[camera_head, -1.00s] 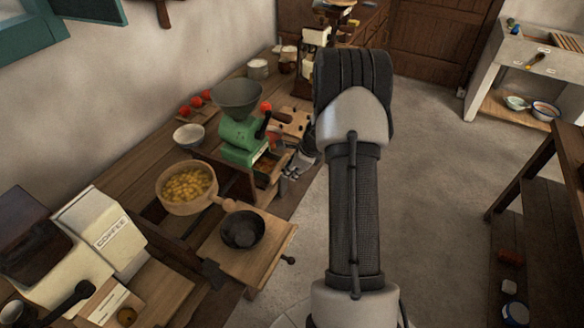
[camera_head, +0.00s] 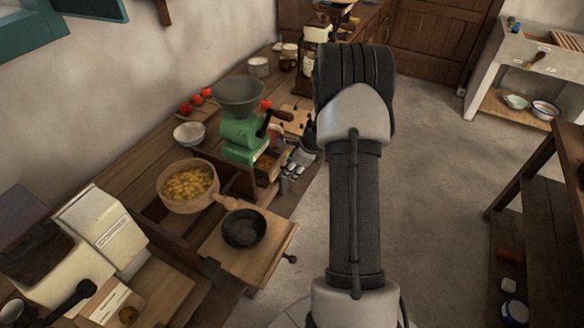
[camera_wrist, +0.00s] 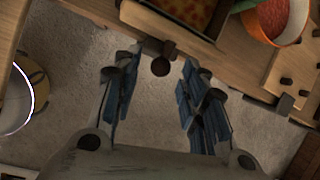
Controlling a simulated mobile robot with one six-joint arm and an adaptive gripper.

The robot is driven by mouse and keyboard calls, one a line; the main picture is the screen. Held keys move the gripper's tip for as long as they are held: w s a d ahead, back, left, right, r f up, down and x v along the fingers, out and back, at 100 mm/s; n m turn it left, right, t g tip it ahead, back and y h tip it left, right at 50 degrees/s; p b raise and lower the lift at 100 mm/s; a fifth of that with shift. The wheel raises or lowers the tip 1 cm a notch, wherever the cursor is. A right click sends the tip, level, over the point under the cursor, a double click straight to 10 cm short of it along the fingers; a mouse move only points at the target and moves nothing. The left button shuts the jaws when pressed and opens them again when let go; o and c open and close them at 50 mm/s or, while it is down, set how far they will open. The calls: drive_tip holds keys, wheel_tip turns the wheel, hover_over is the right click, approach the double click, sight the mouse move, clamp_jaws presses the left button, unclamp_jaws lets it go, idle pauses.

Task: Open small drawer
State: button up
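The green coffee grinder (camera_head: 240,138) stands on the wooden counter, with an open box of brown contents (camera_head: 269,170) at its base. In the wrist view a dark-edged tray with orange-brown contents (camera_wrist: 193,10) shows at the top. A dark round knob (camera_wrist: 160,68) sticks out from the counter's front edge, below the tray. My gripper (camera_wrist: 159,60) is open, its blue-padded fingers on either side of the knob, with visible gaps. In the head view my gripper (camera_head: 297,163) is small, just right of the grinder and partly hidden by my arm. The drawer front is not clearly visible.
A wooden bowl of yellow pieces (camera_head: 188,186) and a dark bowl (camera_head: 243,229) on a pulled-out board (camera_head: 268,250) are nearer. A bowl with red contents (camera_wrist: 272,18) is at upper right in the wrist view.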

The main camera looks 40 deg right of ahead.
drive_tip(key=v, duration=1.1)
drive_tip(key=shift+r, duration=0.2)
